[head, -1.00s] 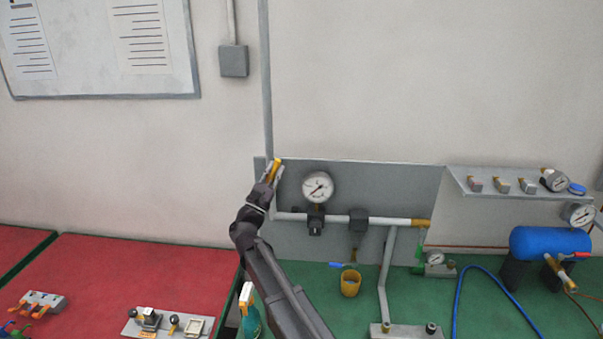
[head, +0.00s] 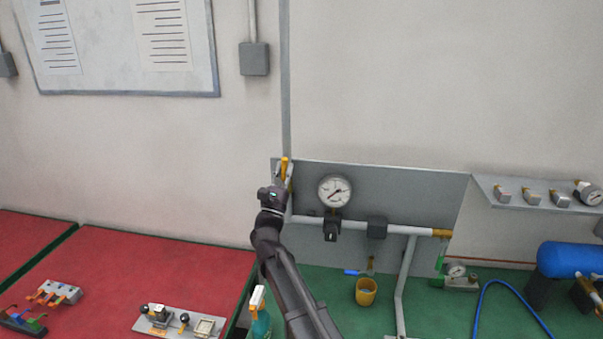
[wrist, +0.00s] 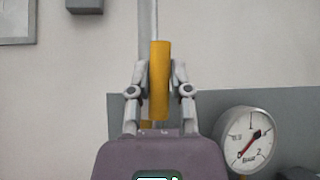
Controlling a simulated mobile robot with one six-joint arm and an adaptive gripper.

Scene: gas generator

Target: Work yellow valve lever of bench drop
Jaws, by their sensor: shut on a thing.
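The yellow valve lever (head: 284,168) stands upright at the left end of the grey backboard, by the vertical pipe. In the wrist view the lever (wrist: 160,85) rises between my fingers, a little tilted at most. My gripper (wrist: 160,74) is shut on it, with one finger on each side. In the head view my gripper (head: 282,182) is small, and my wrist partly hides the valve body below the lever.
A pressure gauge (head: 335,190) is close to the right of my gripper on the grey backboard (head: 400,190). A horizontal pipe (head: 400,225) runs below it. A yellow cup (head: 366,292) and a spray bottle (head: 260,312) stand lower down.

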